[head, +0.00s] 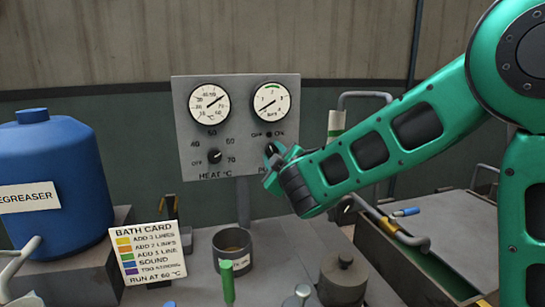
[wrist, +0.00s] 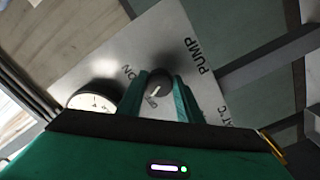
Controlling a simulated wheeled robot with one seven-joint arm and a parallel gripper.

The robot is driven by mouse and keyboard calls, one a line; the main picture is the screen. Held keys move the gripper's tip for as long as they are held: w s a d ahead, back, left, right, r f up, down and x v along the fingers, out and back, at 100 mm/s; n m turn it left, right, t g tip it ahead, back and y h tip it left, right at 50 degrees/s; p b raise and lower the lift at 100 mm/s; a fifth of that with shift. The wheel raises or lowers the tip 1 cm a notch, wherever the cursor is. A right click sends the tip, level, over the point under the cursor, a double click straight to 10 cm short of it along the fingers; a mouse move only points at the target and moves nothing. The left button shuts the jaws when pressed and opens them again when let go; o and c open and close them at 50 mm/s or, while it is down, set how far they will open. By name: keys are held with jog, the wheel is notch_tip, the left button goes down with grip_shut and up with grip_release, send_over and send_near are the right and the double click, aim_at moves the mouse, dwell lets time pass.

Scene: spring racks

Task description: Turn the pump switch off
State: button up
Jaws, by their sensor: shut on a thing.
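The pump switch is a dark round knob (wrist: 158,82) on the grey panel (head: 183,130), with PUMP lettered beside it in the wrist view. My gripper (head: 270,155) is at the panel's lower right in the head view and hides part of the knob. In the wrist view my gripper (wrist: 160,88) has one green finger on each side of the knob and is shut on it. The knob's white mark slants down-left in the wrist view, towards small, partly hidden lettering. The ON label (wrist: 127,71) lies up-left of the knob.
A heat knob (head: 214,156) and two gauges, left (head: 209,104) and right (head: 271,101), share the panel. Below stand a dark cup (head: 232,262), a bath card (head: 150,255) and a lidded pot (head: 342,280). A blue degreaser drum (head: 50,165) stands left.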

jog(key=shift+d+f+n, duration=0.1)
jog(key=shift+f+n, duration=0.05)
jog(key=shift+n, duration=0.45)
jog(key=o, duration=1)
jog(key=shift+o, duration=0.2)
jog(key=shift+s, duration=0.1)
jog(key=s+d, duration=0.2)
jog(key=s, duration=0.8)
jog(key=shift+s, duration=0.15)
